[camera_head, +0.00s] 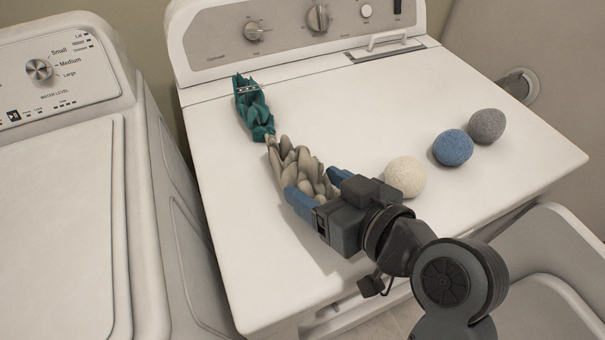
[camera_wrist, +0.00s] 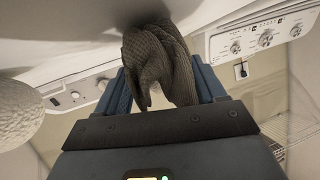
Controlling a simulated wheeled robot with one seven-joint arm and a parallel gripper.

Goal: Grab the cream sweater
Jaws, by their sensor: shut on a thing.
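The cream sweater (camera_head: 296,163) is a bunched, folded beige garment on the white dryer top. It lies between the blue fingers of my gripper (camera_head: 318,184), which is shut on it. In the wrist view the knit sweater (camera_wrist: 158,62) also shows between the two blue fingers of my gripper (camera_wrist: 163,85). Part of the sweater is hidden behind the gripper body.
A crumpled teal garment (camera_head: 252,108) lies just beyond the sweater, close to its far end. A cream ball (camera_head: 405,177), a blue ball (camera_head: 453,147) and a grey ball (camera_head: 487,126) sit to the right. A washer (camera_head: 60,230) stands at left.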

